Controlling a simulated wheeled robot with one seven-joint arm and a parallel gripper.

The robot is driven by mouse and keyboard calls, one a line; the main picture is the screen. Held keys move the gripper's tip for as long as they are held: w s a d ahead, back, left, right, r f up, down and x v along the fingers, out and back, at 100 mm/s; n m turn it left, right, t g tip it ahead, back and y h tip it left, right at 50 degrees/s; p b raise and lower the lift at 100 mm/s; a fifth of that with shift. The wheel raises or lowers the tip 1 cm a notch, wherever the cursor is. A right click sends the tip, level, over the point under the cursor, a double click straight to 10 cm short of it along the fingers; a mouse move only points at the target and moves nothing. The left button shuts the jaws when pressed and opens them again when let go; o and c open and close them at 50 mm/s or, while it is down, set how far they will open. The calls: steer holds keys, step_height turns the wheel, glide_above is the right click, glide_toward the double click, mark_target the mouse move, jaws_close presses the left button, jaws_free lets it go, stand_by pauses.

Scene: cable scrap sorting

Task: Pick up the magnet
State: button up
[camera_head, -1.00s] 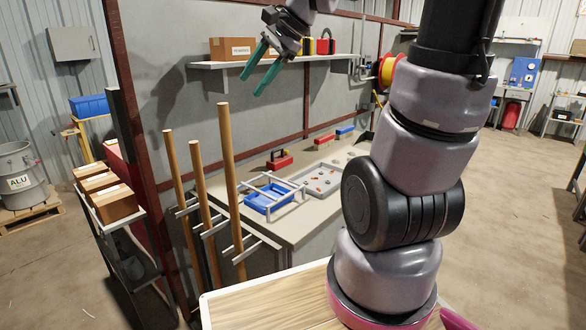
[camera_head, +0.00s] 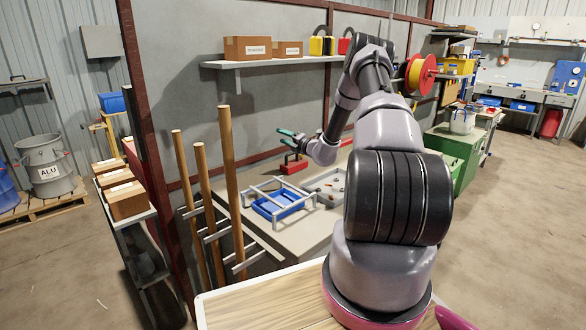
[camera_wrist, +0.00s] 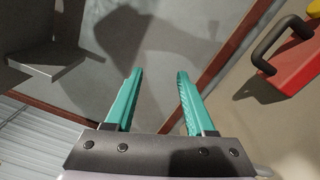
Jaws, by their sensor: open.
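A red block with a black handle, which looks like the magnet (camera_head: 293,166), stands on the grey bench (camera_head: 290,238) against the wall. It also shows at the right edge of the wrist view (camera_wrist: 301,62). My gripper (camera_head: 282,138) is open and empty, just above the magnet in the head view. In the wrist view, my two teal fingers (camera_wrist: 160,76) are spread, with grey wall between and beyond them. The magnet lies to the right of both fingers and apart from them.
A blue tray in a metal frame (camera_head: 257,208) and a grey tray with small pieces (camera_head: 309,186) sit nearby on the bench. A shelf (camera_head: 270,62) with boxes hangs above. Wooden poles (camera_head: 229,165) stand at the bench's left end.

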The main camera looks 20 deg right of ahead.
mark_target(293, 153)
steer(key=d+f+m+h, duration=0.2)
steer(key=d+f, duration=0.1)
steer(key=f, duration=0.1)
steer(key=d+f+m+h, duration=0.2)
steer(key=d+f+m, duration=0.1)
steer(key=f, duration=0.1)
steer(key=d+f+m+h, duration=0.1)
steer(key=d+f+m, duration=0.2)
steer(key=f, duration=0.1)
steer(key=shift+s+t+h, duration=0.4)
steer(key=w, duration=0.6)
steer(key=shift+d+f, duration=0.1)
steer(key=shift+f, duration=0.1)
steer(key=shift+w+f, duration=0.15)
steer(key=shift+w, duration=2.7)
steer(key=shift+c, duration=0.3)
jaws_close()
steer(key=shift+r, duration=0.2)
